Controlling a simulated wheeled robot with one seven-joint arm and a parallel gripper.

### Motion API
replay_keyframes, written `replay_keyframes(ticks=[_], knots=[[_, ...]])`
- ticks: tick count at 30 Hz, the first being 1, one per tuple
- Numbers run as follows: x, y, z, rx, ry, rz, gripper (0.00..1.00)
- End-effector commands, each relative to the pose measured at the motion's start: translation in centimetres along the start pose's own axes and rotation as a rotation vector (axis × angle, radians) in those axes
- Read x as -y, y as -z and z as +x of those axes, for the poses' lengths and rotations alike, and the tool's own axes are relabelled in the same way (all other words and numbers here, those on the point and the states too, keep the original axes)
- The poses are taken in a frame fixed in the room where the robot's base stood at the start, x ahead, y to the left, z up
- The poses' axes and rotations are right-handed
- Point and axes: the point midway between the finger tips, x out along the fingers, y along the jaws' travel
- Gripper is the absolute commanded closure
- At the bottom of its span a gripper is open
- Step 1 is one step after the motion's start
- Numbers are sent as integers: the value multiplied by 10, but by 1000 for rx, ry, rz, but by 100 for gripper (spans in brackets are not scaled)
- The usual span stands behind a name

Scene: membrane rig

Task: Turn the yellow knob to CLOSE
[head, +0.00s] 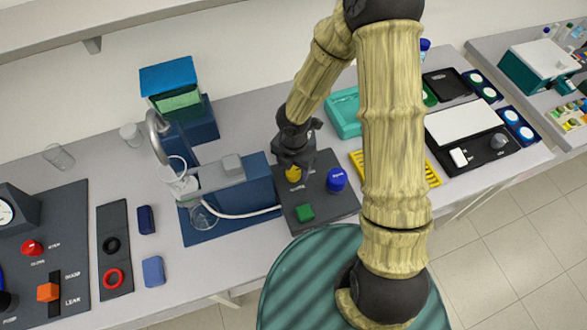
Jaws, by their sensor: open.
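The yellow knob (293,174) sits on a dark panel (325,214) near the middle of the bench. Small white lettering lies just below it, too small to read, so I cannot tell which way the knob is set. My gripper (294,160) is open and points down right over the yellow knob, hiding its upper part. I cannot tell whether the fingers touch it.
A blue and grey device (232,182) with a white tube stands close to the panel's left. My arm crosses above a yellow rack (432,172) on the right. A red knob (32,247) and an orange knob (47,291) sit on another panel far left.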

Motion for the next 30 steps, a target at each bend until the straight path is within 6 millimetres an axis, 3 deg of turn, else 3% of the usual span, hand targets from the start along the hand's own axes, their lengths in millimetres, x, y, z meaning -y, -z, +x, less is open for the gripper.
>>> replay_keyframes(ticks=[11, 18, 30], knots=[[0, 0, 7, 0, 0, 1, 39], [0, 0, 7, 0, 0, 1, 84], [0, 0, 7, 1, 0, 46, 84]])
